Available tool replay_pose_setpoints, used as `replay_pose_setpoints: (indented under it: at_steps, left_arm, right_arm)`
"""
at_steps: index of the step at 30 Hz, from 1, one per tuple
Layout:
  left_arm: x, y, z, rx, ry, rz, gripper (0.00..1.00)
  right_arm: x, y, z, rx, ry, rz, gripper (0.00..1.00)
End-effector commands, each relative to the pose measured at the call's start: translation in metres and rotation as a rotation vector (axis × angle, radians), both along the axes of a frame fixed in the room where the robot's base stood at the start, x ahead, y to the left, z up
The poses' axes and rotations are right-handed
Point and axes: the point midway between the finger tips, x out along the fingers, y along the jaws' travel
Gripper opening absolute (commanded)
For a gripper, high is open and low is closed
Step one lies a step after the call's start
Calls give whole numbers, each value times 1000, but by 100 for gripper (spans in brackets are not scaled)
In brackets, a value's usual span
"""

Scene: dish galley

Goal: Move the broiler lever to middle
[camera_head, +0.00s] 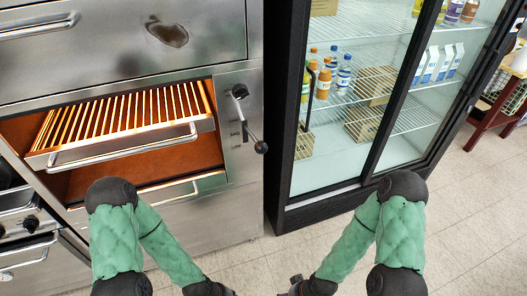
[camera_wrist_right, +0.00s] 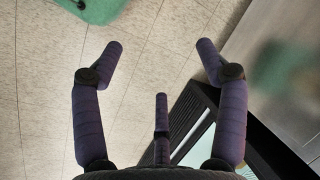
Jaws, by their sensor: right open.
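The broiler lever (camera_head: 248,128) is on the steel panel (camera_head: 240,165) at the right of the broiler. It runs from a dark pivot down and slightly right to a round black knob (camera_head: 261,147). Small markings beside it are too small to read. No gripper is near or touching the lever. My right gripper (camera_wrist_right: 160,50) is open and empty in the right wrist view, with its fingers spread above the tiled floor. In the head view, both wrists are at the bottom edge, below and apart from the lever. My left gripper's fingers are cut off or hidden there.
The glowing broiler rack (camera_head: 125,125) with a bar handle (camera_head: 120,150) juts out left of the lever. A glass-door fridge (camera_head: 345,110) with a dark frame stands close on the right. Tiled floor (camera_head: 450,220) is clear in front of it.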

Motion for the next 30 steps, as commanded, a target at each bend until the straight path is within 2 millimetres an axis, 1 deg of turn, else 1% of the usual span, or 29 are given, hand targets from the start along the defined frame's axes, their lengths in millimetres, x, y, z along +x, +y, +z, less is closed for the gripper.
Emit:
replay_pose_setpoints:
  at_steps: [5, 6, 7, 8, 11, 14, 15, 17, 18, 20, 21, 22, 23, 24, 25, 26, 27, 30]
  left_arm:
    - [0, 0, 0, 0, 0, 0, 40]
    - [0, 0, 0, 0, 0, 0, 40]
    - [0, 0, 0, 0, 0, 0, 40]
    - [0, 0, 1, 0, 0, 0, 40]
    - [0, 0, 7, 0, 0, 0, 40]
    - [0, 0, 22, 0, 0, 0, 40]
    - [0, 0, 30, 0, 0, 0, 40]
    - [0, 0, 43, 0, 0, 0, 40]
    - [0, 0, 51, 0, 0, 0, 40]
    - [0, 0, 63, 0, 0, 0, 40]
    - [0, 0, 71, 0, 0, 0, 40]
    - [0, 0, 76, 0, 0, 0, 40]
    - [0, 0, 82, 0, 0, 0, 40]
    - [0, 0, 89, 0, 0, 0, 40]
    - [0, 0, 95, 0, 0, 0, 40]
    - [0, 0, 100, 0, 0, 0, 40]
    - [0, 0, 106, 0, 0, 0, 40]
    - [0, 0, 119, 0, 0, 0, 40]
  right_arm:
    - [0, 0, 0, 0, 0, 0, 74]
    - [0, 0, 0, 0, 0, 0, 71]
    - [0, 0, 0, 0, -1, 0, 63]
    - [2, 0, 1, 0, -5, 0, 63]
    - [22, -2, 10, 2, -70, 10, 63]
    - [68, -5, 34, 12, -230, 40, 63]
    - [93, -7, 50, 19, -318, 58, 63]
    - [132, -8, 80, 33, -465, 89, 63]
    - [158, -9, 103, 45, -568, 113, 63]
    - [192, -8, 140, 66, -720, 151, 63]
    - [213, -7, 167, 80, -819, 180, 63]
    - [226, -7, 188, 93, -892, 202, 63]
    - [238, -5, 209, 107, -964, 226, 63]
    - [252, -4, 238, 126, -1058, 259, 63]
    - [260, -3, 260, 142, -1124, 286, 63]
    - [266, -1, 281, 157, -1188, 314, 63]
    - [273, 1, 307, 180, -1265, 351, 63]
    - [279, 7, 361, 234, -1423, 441, 63]
